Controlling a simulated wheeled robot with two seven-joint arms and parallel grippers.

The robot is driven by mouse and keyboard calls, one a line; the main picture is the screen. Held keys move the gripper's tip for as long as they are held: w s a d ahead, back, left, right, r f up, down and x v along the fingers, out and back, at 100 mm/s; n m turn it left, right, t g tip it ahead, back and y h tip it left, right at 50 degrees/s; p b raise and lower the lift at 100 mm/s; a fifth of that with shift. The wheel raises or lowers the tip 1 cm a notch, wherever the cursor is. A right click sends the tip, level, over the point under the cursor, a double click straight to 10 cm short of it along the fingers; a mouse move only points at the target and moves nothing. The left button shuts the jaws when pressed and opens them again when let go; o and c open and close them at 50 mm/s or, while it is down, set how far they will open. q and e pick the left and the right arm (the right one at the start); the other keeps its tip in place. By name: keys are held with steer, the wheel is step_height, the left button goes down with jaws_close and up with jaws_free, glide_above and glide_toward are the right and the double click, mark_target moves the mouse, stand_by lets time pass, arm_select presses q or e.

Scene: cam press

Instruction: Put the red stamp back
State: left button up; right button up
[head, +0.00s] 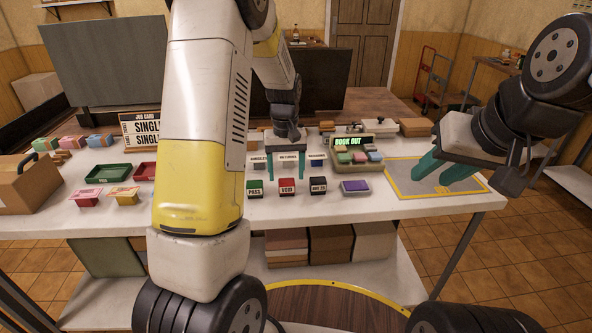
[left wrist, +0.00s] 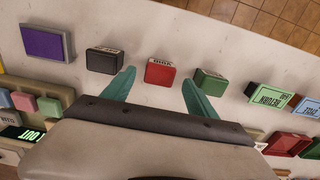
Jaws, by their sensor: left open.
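The red stamp (head: 287,188), labelled VOID, stands on the white counter in a row between a green stamp (head: 254,189) and a black stamp (head: 318,187). My left gripper (head: 286,178) is open above the row, one teal finger to each side of the red stamp. In the left wrist view the red stamp (left wrist: 160,73) shows between the open fingertips (left wrist: 158,77), with a visible gap on both sides. Its height below the fingers is hard to tell. My right gripper (head: 444,178) is open and empty over the yellow-edged grey mat (head: 410,187) at the right.
A purple ink pad (head: 355,187) lies right of the stamps. A tray of coloured blocks (head: 362,167) and a BOOK OUT sign (head: 352,142) stand behind it. Green (head: 108,174) and red trays are at the left. My left arm hides part of the counter.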

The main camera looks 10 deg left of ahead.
mark_target(287, 181)
arm_select(q)
steer(key=s+r+m+t+h, duration=0.1)
steer(key=s+r+t, duration=0.1)
steer(key=s+r, duration=0.55)
steer(key=s+r+m+t+h, duration=0.1)
steer(key=s+r, duration=0.3)
steer(key=r, duration=0.7)
steer(key=s+d+r+m+t, duration=0.1)
steer(key=s+d+r+t, duration=0.1)
steer(key=s, duration=1)
steer(key=shift+s+m+t, duration=0.4)
steer(key=shift+t, duration=0.2)
steer(key=shift+d, duration=0.1)
